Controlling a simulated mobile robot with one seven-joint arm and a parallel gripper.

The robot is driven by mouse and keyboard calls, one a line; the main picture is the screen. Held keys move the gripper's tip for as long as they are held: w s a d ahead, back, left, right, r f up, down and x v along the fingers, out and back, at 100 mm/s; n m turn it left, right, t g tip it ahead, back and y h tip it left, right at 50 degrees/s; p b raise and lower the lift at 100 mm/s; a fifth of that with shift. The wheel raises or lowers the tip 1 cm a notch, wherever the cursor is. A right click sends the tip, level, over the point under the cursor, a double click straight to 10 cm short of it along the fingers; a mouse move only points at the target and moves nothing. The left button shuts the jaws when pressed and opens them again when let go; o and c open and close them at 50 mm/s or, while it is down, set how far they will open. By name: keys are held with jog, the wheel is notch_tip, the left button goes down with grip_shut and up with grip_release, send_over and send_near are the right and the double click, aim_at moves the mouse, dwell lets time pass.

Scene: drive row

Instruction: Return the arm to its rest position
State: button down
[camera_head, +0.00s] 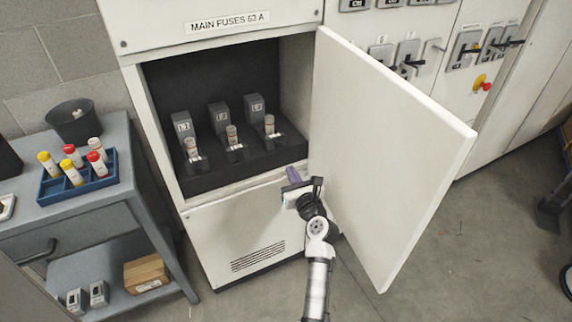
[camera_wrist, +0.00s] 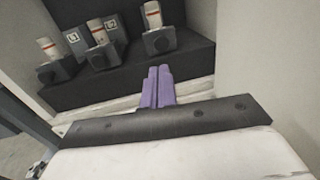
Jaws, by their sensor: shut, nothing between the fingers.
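My gripper (camera_head: 293,175) is in front of the lower edge of the open fuse cabinet, just left of its open door. Its purple fingers (camera_wrist: 158,87) are shut together with nothing between them, pointing into the cabinet in the wrist view. My arm reaches up from the bottom of the head view. Inside the cabinet, three fuses stand in a row of holders: a left fuse (camera_head: 192,147), a middle fuse (camera_head: 232,136) and a right fuse (camera_head: 269,125). Grey blocks marked L1, L2 and L3 stand behind them. The fingers are apart from the fuses.
The white cabinet door (camera_head: 385,150) stands wide open close to the right of my arm. A grey cart (camera_head: 60,205) at left carries a blue rack (camera_head: 88,186) of red- and yellow-capped fuses and a dark bin (camera_head: 74,122).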

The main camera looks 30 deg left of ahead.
jog(key=shift+v, duration=2.3)
